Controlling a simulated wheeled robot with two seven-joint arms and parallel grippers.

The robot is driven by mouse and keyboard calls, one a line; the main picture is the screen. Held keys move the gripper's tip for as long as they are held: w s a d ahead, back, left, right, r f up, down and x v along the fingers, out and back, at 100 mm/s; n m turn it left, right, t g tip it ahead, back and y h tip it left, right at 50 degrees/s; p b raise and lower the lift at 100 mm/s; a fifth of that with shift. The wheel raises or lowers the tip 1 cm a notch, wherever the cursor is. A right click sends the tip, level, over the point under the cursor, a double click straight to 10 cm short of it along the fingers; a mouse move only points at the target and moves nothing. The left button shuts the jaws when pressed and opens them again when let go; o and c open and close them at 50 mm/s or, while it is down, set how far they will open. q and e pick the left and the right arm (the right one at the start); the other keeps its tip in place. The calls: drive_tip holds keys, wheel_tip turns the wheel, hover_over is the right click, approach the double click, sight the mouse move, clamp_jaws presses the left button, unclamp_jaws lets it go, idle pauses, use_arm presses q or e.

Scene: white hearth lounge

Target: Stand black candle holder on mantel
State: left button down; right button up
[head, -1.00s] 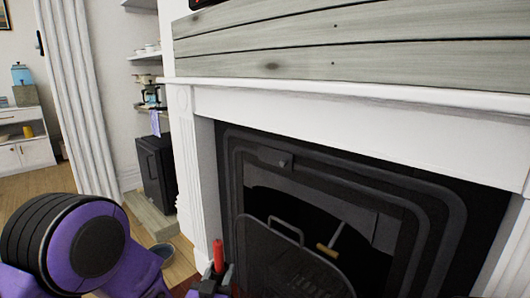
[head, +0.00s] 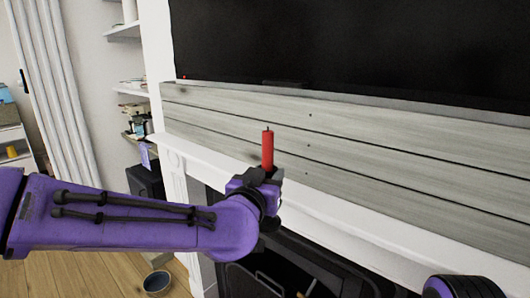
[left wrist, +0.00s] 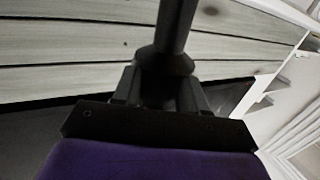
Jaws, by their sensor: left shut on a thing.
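The black candle holder (left wrist: 172,35) shows as a dark stem with a flared part between my left gripper's fingers (left wrist: 160,90) in the left wrist view. In the head view its red candle (head: 267,150) stands upright above my left gripper (head: 265,180), which is shut on the holder. Much of the holder is hidden by the gripper. The white mantel (head: 340,208) runs behind and to the right of the gripper. In the head view the held holder overlaps the grey planks above the mantel; its exact gap to the shelf is unclear. My right gripper is out of view.
The visible mantel shelf is bare. Grey wood planks (head: 400,165) rise behind it, with a black screen (head: 350,50) above. The dark fireplace (head: 310,270) is below. A bowl (head: 157,283) sits on the floor, and shelves (head: 125,85) stand left.

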use_arm(q)
drive_tip(key=s+d+r+m+h+p, duration=0.1)
drive_tip(key=s+d+r+p, duration=0.15)
drive_tip(key=r, duration=0.55)
drive_tip(key=s+d+r+m+h+p, duration=0.1)
drive_tip(key=s+d+r+h+p, duration=0.15)
drive_tip(key=r, duration=0.55)
drive_tip(key=shift+g+y, duration=0.3)
drive_tip(key=shift+y, duration=0.05)
drive_tip(key=w+d+f, duration=0.1)
drive_tip(key=w+f, duration=0.2)
drive_tip(key=w, duration=0.2)
drive_tip(key=w+d+f+p, duration=0.1)
drive_tip(key=w+f, duration=0.2)
drive_tip(key=w, duration=0.2)
drive_tip(key=w+d+f+p, duration=0.1)
drive_tip(key=w+f, duration=0.3)
drive_tip(key=shift+w+f, duration=0.1)
drive_tip(key=shift+w, duration=0.3)
wheel_tip(320, 180, down, 3)
drive_tip(key=shift+s+r+p, duration=0.1)
drive_tip(key=shift+r+p, duration=0.1)
drive_tip(key=shift+p, duration=0.1)
drive_tip(key=shift+a+f, duration=0.1)
drive_tip(key=shift+f, duration=0.1)
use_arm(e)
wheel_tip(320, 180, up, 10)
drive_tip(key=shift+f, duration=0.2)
